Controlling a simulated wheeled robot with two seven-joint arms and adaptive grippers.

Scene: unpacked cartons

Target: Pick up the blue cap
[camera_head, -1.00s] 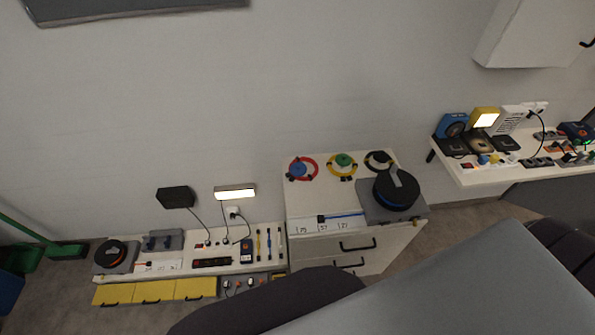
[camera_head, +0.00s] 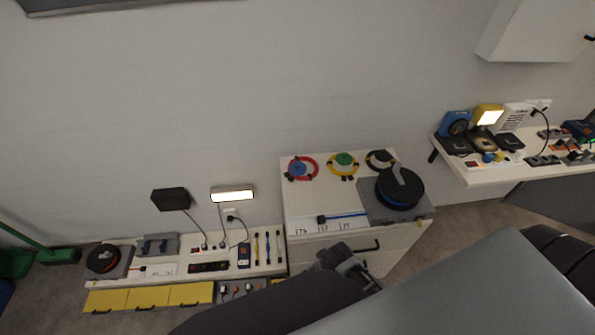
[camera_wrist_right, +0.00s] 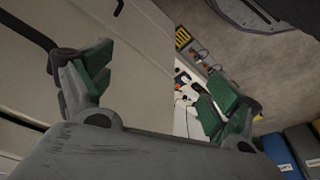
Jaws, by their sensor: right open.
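A round blue piece (camera_head: 297,168), which may be the blue cap, sits with a red ring on top of the white drawer cabinet (camera_head: 300,208) in the head view. A small blue round thing (camera_head: 487,157) also shows on the right shelf; I cannot tell which is the cap. My right gripper (camera_head: 347,262) is in front of the cabinet's drawers, below the top's front edge and apart from both blue things. In the right wrist view, my right gripper (camera_wrist_right: 160,92) is open and empty, its green-padded fingers spread. My left gripper is not in view.
Green (camera_head: 344,160) and black (camera_head: 380,160) ringed pieces and a large black reel (camera_head: 399,188) share the cabinet top. Drawer handles (camera_head: 362,247) stick out in front. A low shelf (camera_head: 170,283) with tools stands left; a crowded shelf (camera_head: 480,178) hangs right.

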